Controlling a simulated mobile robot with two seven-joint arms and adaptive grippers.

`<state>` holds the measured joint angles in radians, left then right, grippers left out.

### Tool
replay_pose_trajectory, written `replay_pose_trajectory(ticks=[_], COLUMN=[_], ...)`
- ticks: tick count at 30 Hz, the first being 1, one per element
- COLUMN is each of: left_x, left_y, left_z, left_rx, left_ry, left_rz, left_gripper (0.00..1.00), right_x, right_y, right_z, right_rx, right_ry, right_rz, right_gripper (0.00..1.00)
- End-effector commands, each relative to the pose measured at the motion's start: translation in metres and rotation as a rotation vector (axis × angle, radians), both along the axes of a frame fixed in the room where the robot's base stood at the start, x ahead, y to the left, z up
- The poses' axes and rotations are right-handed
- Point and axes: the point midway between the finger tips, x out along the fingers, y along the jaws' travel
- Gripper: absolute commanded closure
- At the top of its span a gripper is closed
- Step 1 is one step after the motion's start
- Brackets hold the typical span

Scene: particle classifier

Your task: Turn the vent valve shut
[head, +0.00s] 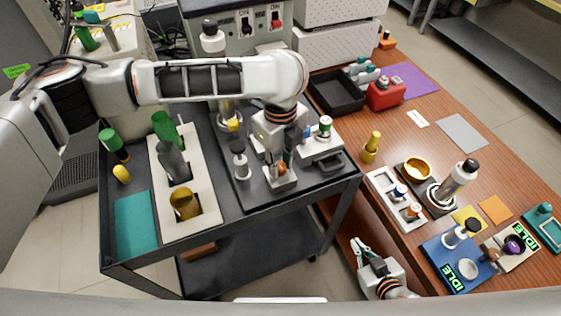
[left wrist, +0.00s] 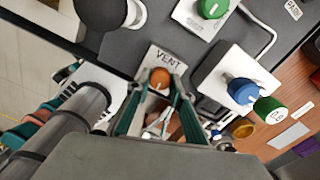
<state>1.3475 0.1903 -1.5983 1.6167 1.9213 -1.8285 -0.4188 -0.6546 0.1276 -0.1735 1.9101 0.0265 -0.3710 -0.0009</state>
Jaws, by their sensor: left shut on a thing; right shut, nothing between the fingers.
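The vent valve has an orange-brown knob (head: 282,168) on a pale plate on the dark cart top. In the left wrist view the knob (left wrist: 160,77) sits just below the plate's VENT lettering (left wrist: 167,57). My left gripper (head: 280,161) reaches down onto the valve from above. In the left wrist view its two teal fingers (left wrist: 157,88) lie on either side of the knob, shut on it. The valve's lower part is partly hidden between the fingers. My right gripper (head: 362,250) is shut and empty, low in the head view, off the wooden table's left edge.
A white rack (head: 205,207) with green, grey and yellow vessels stands left on the cart. A white unit with a green-topped knob (head: 325,124) is close right of my left gripper. The wooden table (head: 340,213) at right carries a black tray, a red container and several small stations.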

Motion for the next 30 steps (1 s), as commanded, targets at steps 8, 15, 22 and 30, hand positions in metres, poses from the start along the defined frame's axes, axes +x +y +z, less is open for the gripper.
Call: replay_pose_trajectory(ticks=[8, 15, 22, 30], left_x=[0.0011, 0.0011, 0.0011, 0.0010], left_y=[0.0008, 0.0008, 0.0007, 0.0006], left_z=[0.0008, 0.0009, 0.0009, 0.0010], left_rx=[0.001, 0.001, 0.001, 0.001], left_ry=[-0.003, -0.003, -0.003, -0.003], left_rz=[-0.130, -0.172, -0.179, -0.178], left_gripper=[1.00, 1.00, 1.00, 0.61], right_x=[0.0004, 0.0007, 0.0009, 0.0007], right_y=[-0.0009, 0.0010, 0.0025, 0.0025], right_z=[0.0001, 0.0005, 0.0006, 0.0005], right_rx=[0.000, 0.005, 0.010, 0.009], right_ry=[-0.001, 0.001, 0.000, 0.000], right_rz=[-0.004, -0.008, -0.011, -0.010], right_gripper=[1.00, 1.00, 1.00, 1.00])
